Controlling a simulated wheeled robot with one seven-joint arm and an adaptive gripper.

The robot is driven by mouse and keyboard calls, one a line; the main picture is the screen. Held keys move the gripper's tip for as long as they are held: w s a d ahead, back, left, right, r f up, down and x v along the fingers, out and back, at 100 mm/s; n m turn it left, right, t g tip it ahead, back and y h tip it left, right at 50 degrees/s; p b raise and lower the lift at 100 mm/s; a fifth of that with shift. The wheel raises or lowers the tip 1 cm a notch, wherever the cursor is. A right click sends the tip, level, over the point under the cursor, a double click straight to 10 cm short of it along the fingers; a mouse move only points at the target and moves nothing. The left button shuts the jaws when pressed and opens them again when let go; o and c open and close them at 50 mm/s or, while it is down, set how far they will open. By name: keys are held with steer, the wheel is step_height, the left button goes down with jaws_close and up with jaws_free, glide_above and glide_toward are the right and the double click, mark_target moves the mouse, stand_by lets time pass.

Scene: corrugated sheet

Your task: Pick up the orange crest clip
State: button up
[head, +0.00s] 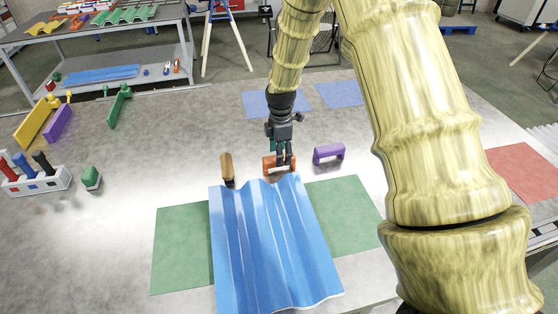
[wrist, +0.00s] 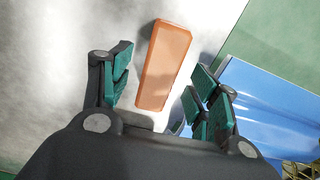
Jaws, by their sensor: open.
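The orange crest clip (head: 268,165) stands on the table just beyond the far edge of the blue corrugated sheet (head: 265,240). In the wrist view the clip (wrist: 165,65) shows as a long orange bar, with the blue sheet (wrist: 270,105) to its right. My gripper (head: 282,160) is over the clip, pointing down. In the wrist view my gripper (wrist: 159,78) is open, its teal-padded fingers on either side of the clip's near part, with gaps visible.
A purple clip (head: 329,153) stands right of the orange one, and a brown clip (head: 227,168) stands to its left. Green mats (head: 180,245) lie under the sheet. A white rack (head: 38,183) and a green piece (head: 92,178) are at left. Blue mats lie behind.

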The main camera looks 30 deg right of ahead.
steer(key=shift+f, duration=1.5)
steer(key=shift+f+p, duration=0.25)
steer(key=shift+p, duration=0.1)
steer(key=shift+c, duration=0.2)
steer(key=c, duration=1.1)
steer(key=shift+r, duration=0.1)
